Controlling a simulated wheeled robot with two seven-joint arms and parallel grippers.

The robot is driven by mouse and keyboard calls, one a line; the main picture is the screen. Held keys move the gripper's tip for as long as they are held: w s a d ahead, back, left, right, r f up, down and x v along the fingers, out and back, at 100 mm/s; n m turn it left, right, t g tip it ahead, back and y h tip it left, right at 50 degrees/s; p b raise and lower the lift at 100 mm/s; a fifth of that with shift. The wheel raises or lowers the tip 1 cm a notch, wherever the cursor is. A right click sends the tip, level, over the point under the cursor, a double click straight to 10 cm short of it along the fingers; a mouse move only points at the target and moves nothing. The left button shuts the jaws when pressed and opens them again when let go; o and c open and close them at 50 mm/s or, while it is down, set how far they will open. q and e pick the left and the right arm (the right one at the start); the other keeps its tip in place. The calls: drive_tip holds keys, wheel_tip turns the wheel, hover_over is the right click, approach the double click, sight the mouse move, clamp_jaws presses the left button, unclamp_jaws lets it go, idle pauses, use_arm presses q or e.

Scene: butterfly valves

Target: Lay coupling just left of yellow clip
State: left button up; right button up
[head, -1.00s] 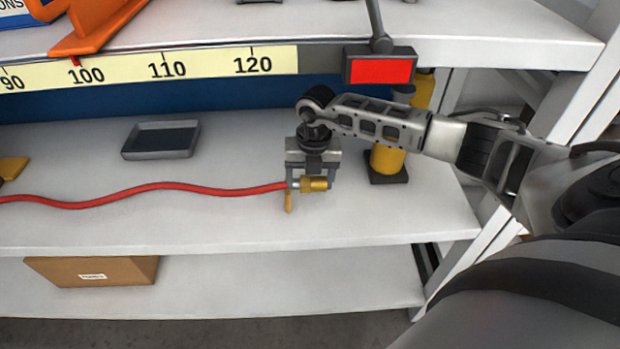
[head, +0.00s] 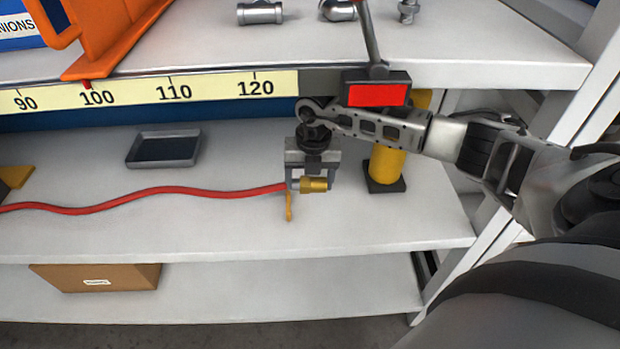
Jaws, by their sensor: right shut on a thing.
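A brass coupling (head: 314,185) is at the right end of a red hose (head: 160,190). My right gripper (head: 307,186) is shut on the coupling and points down over the middle shelf. A thin yellow piece (head: 289,208), which looks like the yellow clip, shows just below the gripper's left finger. Its upper part is hidden by the gripper and hose end, and I cannot tell whether it touches the coupling. My left gripper is not in view.
A grey tray (head: 164,148) lies left on the middle shelf (head: 390,220). A yellow cylinder (head: 386,165) on a dark base stands close right of the gripper. A red sign (head: 377,95) hangs above the arm. A cardboard box (head: 97,277) sits on the lower shelf.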

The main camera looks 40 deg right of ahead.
drive_tip(key=shift+w+a+b, duration=0.35)
drive_tip(key=shift+w+a, duration=0.3)
drive_tip(key=shift+a, duration=0.4)
drive_tip(key=shift+w+a+b, duration=0.3)
drive_tip(key=shift+w+a, duration=0.35)
drive_tip(key=shift+a, duration=0.4)
drive_tip(key=shift+w+a+b, duration=0.35)
drive_tip(key=shift+w+a, duration=0.3)
drive_tip(key=shift+a, duration=0.4)
drive_tip(key=shift+w+a+f+b, duration=0.1)
drive_tip(key=shift+w+a+b, duration=0.5)
drive_tip(key=shift+a, duration=0.35)
drive_tip(key=shift+w+a+r+b, duration=0.1)
drive_tip(key=shift+w+a+b, duration=0.4)
drive_tip(key=shift+a, duration=0.45)
drive_tip(key=shift+w+a+f+b, duration=0.1)
drive_tip(key=shift+w+a+b, duration=0.5)
drive_tip(key=shift+a, duration=0.35)
drive_tip(key=shift+w+a, duration=0.3)
drive_tip(key=shift+a, duration=0.1)
drive_tip(key=shift+f+b, duration=2)
drive_tip(key=shift+f, duration=0.8)
drive_tip(key=o, duration=1.1)
